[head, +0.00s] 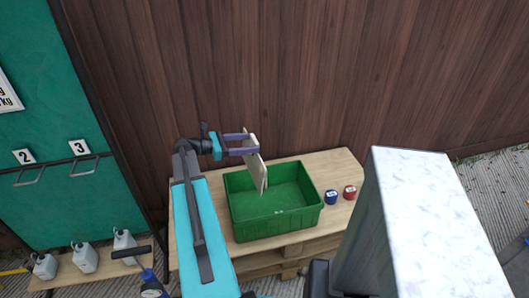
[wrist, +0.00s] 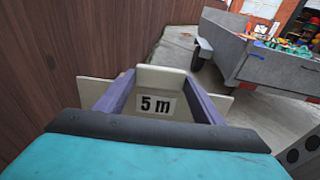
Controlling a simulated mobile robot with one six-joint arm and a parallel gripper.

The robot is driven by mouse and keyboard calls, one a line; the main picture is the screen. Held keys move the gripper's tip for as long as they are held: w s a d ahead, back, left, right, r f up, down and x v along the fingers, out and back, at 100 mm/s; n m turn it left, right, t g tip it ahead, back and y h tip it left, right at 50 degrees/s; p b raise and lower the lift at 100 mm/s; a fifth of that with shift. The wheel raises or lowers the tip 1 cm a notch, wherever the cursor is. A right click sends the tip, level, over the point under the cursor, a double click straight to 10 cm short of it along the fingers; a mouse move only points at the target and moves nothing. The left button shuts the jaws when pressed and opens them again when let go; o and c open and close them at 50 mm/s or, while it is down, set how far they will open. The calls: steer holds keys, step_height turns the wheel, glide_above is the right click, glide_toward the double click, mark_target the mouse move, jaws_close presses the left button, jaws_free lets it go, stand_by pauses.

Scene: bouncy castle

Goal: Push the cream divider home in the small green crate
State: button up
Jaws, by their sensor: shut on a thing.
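The cream divider (head: 257,170) is a thin upright panel, slightly tilted in the head view. My gripper (head: 250,143) has its purple fingers shut on the divider's upper part. The small green crate (head: 275,226) stands below, open and apparently otherwise empty. The divider's lower end reaches down past the crate's back rim, towards the left half of the inside. I cannot tell whether its edges sit in any slots. In the wrist view the divider (wrist: 160,77) shows a "5 m" label between the fingers; the crate is hidden there.
The crate stands on a pallet-wood table (head: 325,165) against a brown plank fence (head: 320,70). A blue pot (head: 331,197) and a red pot (head: 350,192) stand just right of the crate. White jugs (head: 84,257) stand at lower left. The wrist view shows a grey trailer (wrist: 270,65).

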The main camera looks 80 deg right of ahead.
mark_target(252, 157)
steer(key=s+f+m+g, duration=0.1)
steer(key=s+f+g, duration=0.1)
steer(key=s, duration=0.4)
steer(key=shift+s+d+f+y+b, duration=0.15)
steer(key=shift+s+d+y+b, duration=0.15)
steer(key=shift+s+b, duration=0.1)
steer(key=shift+f, duration=0.2)
step_height(252, 157, down, 6)
steer(key=b, duration=0.5)
steer(key=shift+f, duration=0.2)
steer(key=shift+p, duration=0.8)
stand_by(2.3)
